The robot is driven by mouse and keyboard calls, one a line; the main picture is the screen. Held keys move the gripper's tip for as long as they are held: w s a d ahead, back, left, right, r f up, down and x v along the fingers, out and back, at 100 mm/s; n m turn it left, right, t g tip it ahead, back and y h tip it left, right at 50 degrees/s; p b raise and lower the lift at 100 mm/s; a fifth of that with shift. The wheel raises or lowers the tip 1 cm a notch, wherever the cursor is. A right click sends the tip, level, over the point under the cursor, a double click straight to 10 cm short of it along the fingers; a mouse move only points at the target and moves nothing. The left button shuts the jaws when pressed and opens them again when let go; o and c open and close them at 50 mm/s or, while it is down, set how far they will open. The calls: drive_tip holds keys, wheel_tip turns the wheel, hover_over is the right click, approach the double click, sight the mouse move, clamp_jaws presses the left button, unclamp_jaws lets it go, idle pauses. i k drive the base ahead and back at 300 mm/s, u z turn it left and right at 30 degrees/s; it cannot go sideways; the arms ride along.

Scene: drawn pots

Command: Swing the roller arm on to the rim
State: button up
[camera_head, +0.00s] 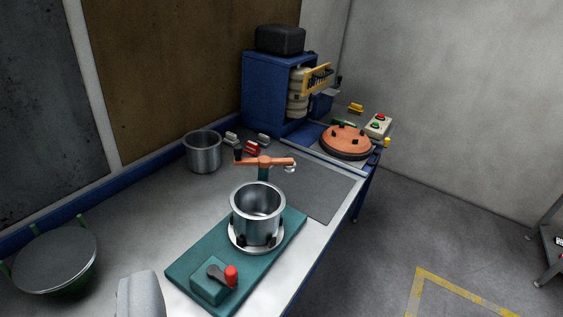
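The copper-coloured roller arm (265,161) sits on a teal post (263,174) behind the pot. A small pale roller (291,168) hangs at its right end, and a dark knob (238,154) is at its left end. A steel pot (256,218) stands upright, open at the top, in a round clamp plate on a teal base (188,270). The roller appears apart from the pot's rim (258,187), behind it to the right. A grey rounded part (140,297) at the bottom edge seems to be my gripper, well left of the pot; its fingertips are not clearly shown.
A lever with a red knob (231,275) is on the base's front end. Another steel pot (203,152) and small clamps (252,147) stand behind. A blue cabinet (269,92) and a copper disc (346,141) are farther back. A round grey stool-like top (55,260) is at left.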

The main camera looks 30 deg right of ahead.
sight(263, 161)
drive_tip(key=z, duration=0.25)
drive_tip(key=k, duration=0.75)
drive_tip(key=z, duration=0.8)
drive_tip(key=i, duration=1.2)
drive_tip(key=u, duration=0.6)
drive_tip(key=i, duration=1.1)
drive_tip(key=u, duration=0.85)
